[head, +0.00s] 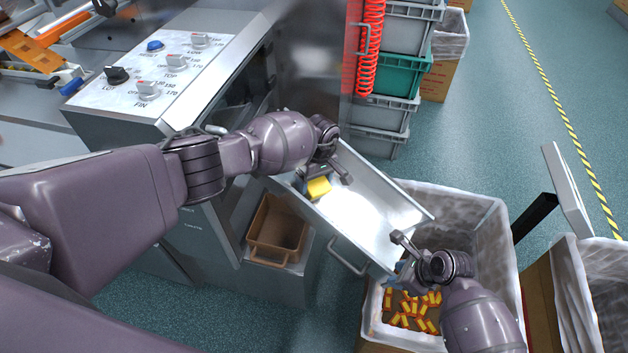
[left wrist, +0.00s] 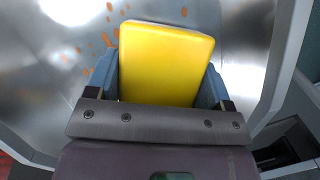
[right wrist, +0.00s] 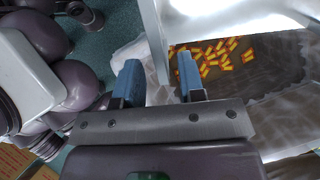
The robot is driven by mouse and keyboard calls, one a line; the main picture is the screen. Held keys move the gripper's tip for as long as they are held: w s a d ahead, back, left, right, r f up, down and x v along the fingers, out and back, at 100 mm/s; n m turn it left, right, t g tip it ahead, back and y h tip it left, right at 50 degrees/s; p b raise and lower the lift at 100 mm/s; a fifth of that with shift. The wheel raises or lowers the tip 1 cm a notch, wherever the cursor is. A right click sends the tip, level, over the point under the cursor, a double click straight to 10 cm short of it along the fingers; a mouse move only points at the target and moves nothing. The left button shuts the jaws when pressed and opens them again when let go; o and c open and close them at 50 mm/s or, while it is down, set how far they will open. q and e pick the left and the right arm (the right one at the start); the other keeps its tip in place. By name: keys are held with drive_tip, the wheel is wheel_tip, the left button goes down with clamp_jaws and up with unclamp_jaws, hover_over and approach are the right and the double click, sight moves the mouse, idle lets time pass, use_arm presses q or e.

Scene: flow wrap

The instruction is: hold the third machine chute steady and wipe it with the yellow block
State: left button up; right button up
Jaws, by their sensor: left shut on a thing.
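The chute (head: 395,200) is a shiny metal trough sloping from the machine down to a lined bin. My left gripper (head: 315,183) is shut on the yellow block (head: 319,188), over the upper part of the chute. In the left wrist view the block (left wrist: 165,62) sits between the blue fingers, and orange specks (left wrist: 107,40) mark the metal beyond it. Whether the block touches the chute is unclear. My right gripper (head: 398,262) is at the chute's lower end. In the right wrist view its fingers (right wrist: 160,85) are apart, with the chute's side wall (right wrist: 154,35) reaching between them.
The lined bin (head: 492,225) below the chute holds several small yellow-and-red packs (head: 410,308). Stacked grey and green crates (head: 405,75) stand behind. Another lined bin (head: 600,265) is at the right. A handle (head: 347,258) juts from the chute's near side.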

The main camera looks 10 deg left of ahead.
drive_tip(key=shift+x, duration=2.3)
clamp_jaws()
